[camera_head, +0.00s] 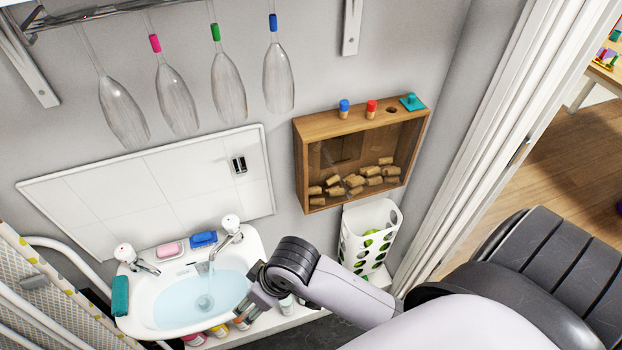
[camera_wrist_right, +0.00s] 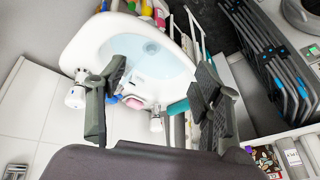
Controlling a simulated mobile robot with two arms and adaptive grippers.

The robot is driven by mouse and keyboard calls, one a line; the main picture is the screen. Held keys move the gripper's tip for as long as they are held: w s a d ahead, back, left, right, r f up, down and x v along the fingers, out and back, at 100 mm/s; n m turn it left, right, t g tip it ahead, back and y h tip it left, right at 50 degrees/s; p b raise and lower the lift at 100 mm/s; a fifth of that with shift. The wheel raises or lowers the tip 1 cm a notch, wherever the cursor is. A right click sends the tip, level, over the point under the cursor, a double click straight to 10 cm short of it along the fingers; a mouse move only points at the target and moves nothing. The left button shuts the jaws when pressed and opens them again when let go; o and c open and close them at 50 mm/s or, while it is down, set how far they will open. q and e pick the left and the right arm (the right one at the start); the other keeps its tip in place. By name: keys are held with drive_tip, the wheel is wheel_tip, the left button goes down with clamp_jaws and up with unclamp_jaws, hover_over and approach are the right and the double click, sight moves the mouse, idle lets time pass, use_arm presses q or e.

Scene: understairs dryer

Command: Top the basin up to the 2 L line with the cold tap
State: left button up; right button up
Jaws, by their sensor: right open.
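The white basin (camera_head: 262,262) holds pale blue water (camera_head: 180,297); it also shows in the wrist view (camera_wrist_right: 88,42). I cannot make out a 2 L line. Two white-knobbed chrome taps stand at its back rim: a left tap (camera_head: 126,254) and a right tap (camera_head: 231,225). A pale streak under the right tap's spout looks like running water. I cannot read which tap is cold. My right gripper (camera_head: 254,302) is open and empty at the basin's right side. In the wrist view, the right tap's knob (camera_wrist_right: 75,96) is beside one finger of the gripper (camera_wrist_right: 162,72). My left gripper is out of view.
A pink soap (camera_head: 170,249), a blue sponge (camera_head: 203,239) and a teal cloth (camera_head: 120,296) lie on the rim. Bottles (camera_head: 218,330) stand below. A wooden cork box (camera_head: 300,160) and a white perforated holder (camera_head: 391,219) hang right. Glasses (camera_head: 278,80) hang above.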

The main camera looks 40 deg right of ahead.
drive_tip(key=s+d+f+m+h+b, duration=0.1)
drive_tip(key=s+d+f, duration=0.1)
drive_tip(key=d+f, duration=0.3)
drive_tip(key=s+d+f+m+h+b, duration=0.1)
drive_tip(key=d+f, duration=0.4)
drive_tip(key=f, duration=0.6)
drive_tip(key=shift+s+f+b, duration=0.3)
drive_tip(key=shift+s+b, duration=0.5)
drive_tip(key=shift+s, duration=0.15)
drive_tip(key=shift+c, duration=0.5)
